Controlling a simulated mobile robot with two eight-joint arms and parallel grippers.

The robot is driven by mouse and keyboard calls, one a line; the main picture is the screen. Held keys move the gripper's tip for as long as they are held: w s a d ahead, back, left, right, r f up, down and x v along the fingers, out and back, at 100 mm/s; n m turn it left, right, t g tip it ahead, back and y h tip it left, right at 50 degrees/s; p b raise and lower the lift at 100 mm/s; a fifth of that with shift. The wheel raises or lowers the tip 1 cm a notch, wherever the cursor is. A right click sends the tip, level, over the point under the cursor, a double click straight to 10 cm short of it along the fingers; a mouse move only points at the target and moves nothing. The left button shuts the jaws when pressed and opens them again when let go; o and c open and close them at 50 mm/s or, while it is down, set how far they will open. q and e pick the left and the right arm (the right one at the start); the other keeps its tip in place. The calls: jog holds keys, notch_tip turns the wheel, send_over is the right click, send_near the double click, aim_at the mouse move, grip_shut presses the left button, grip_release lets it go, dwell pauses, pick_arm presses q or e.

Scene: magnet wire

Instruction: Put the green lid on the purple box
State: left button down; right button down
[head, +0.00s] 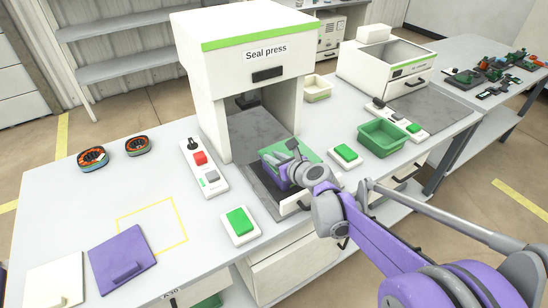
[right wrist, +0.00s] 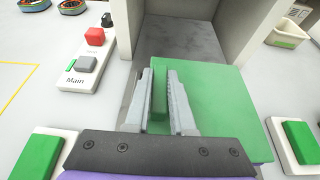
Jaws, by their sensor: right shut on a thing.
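The green lid (head: 305,154) is at the front of the seal press, over the grey plate at its opening. It also shows in the right wrist view (right wrist: 222,100), reaching to the right of my fingers. My right gripper (right wrist: 161,82) is shut on the lid's raised green handle, one finger on each side; it also shows in the head view (head: 285,162). A purple patch shows beside the gripper in the head view; I cannot tell whether it is the purple box or part of my gripper. The lid hides what is beneath it. My left gripper is not in view.
A green bin (head: 382,138) is to the right. A purple lid (head: 122,256) and cream lid (head: 55,283) lie front left.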

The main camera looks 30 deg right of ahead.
jog(key=c, duration=1.2)
grip_release()
jog(key=shift+f, duration=0.15)
jog(key=o, duration=0.4)
jog(key=shift+o, duration=0.2)
